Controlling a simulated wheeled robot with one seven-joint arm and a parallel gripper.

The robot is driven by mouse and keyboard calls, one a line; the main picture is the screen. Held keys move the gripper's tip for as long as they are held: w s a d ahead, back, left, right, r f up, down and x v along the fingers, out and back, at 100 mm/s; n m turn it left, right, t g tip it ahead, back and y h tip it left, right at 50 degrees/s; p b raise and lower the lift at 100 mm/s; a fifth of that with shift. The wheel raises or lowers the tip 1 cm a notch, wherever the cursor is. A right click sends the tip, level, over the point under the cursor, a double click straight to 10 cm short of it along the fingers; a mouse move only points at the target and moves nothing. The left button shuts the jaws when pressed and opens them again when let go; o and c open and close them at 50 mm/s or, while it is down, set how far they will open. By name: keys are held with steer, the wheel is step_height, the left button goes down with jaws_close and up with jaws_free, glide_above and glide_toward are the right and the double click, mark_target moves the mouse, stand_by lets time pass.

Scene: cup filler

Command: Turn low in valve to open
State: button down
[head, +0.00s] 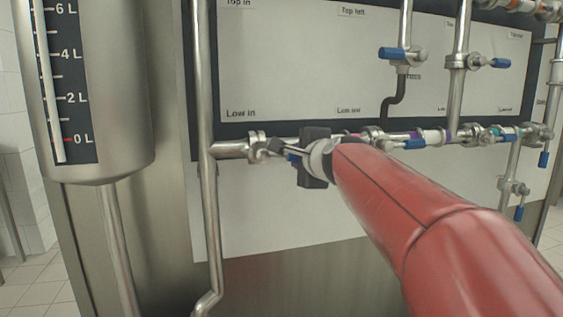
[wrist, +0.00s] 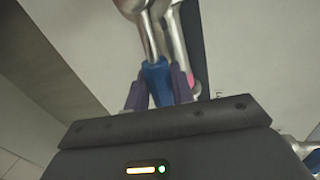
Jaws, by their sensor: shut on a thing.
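The low in valve (head: 257,147) sits on the horizontal pipe in the head view, below the "Low in" label and just right of the tall vertical pipe. Its blue handle (wrist: 157,80) shows clearly in the wrist view, with its metal stem running up to the valve. My gripper (wrist: 158,90) is shut on this handle, with one purple finger on each side of it. In the head view my gripper (head: 283,149) comes from the right and hides most of the handle. How far the valve is turned is hard to tell.
Several other blue-handled valves (head: 415,143) sit along the pipe to the right and higher up (head: 393,53). A steel tank (head: 120,100) with a litre gauge (head: 68,90) stands at the left. A white panel (head: 290,70) lies close behind the pipes.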

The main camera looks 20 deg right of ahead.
steer(key=shift+r+n+p, duration=0.3)
steer(key=shift+r+n, duration=0.2)
steer(key=shift+r, duration=0.1)
steer(key=shift+h, duration=0.3)
steer(key=c, duration=1.2)
jaws_free()
steer(key=shift+a, duration=0.1)
steer(key=shift+c, duration=0.2)
steer(key=v, duration=0.7)
steer(key=shift+s, duration=0.3)
